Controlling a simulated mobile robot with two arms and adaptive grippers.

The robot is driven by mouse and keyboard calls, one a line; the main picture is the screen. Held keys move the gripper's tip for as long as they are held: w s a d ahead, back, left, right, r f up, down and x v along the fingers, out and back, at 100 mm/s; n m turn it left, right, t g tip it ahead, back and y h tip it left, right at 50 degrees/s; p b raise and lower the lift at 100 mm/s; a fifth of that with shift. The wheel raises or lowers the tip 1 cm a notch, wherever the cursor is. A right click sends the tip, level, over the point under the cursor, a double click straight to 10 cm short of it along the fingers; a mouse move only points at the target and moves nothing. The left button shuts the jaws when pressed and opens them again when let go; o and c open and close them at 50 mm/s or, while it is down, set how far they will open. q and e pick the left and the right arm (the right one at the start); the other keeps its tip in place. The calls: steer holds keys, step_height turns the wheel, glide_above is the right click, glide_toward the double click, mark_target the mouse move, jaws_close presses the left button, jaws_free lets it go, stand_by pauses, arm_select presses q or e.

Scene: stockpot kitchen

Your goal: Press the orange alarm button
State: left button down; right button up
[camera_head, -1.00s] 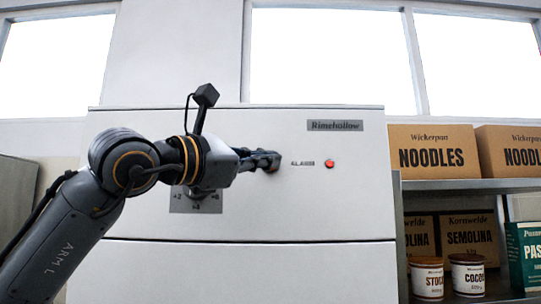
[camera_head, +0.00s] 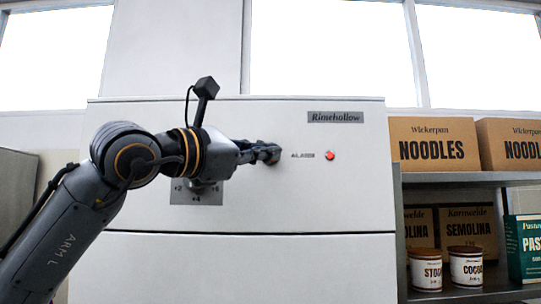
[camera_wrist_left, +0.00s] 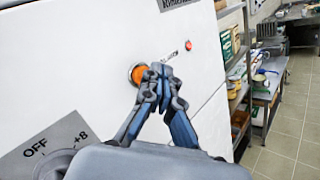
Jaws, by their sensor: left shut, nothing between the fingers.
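The orange alarm button (camera_wrist_left: 138,73) sits on the white cabinet front, round with a metal-looking rim, in the left wrist view. My left gripper (camera_wrist_left: 158,74) is shut and empty, its fingertips overlapping the button's right side. I cannot tell whether they touch it. In the head view, my left gripper (camera_head: 270,154) covers the button's place, left of the alarm label (camera_head: 302,155). A small red light (camera_head: 329,155) is right of the label and shows in the left wrist view (camera_wrist_left: 188,45). My right gripper is not in view.
The white cabinet (camera_head: 300,205) bears a grey dial plate (camera_head: 208,198) below my left wrist. At right, a shelf (camera_head: 470,178) holds noodle boxes (camera_head: 432,146), semolina boxes and jars (camera_head: 466,268). An open tiled floor (camera_wrist_left: 283,130) lies right of the cabinet.

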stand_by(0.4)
arm_select(q)
steer(key=shift+w, duration=0.15)
steer(key=shift+w, duration=0.3)
steer(key=shift+w+p, duration=0.4)
steer(key=shift+p, duration=0.05)
stand_by(0.7)
steer(key=shift+s, duration=0.1)
steer(key=shift+s+b, duration=0.7)
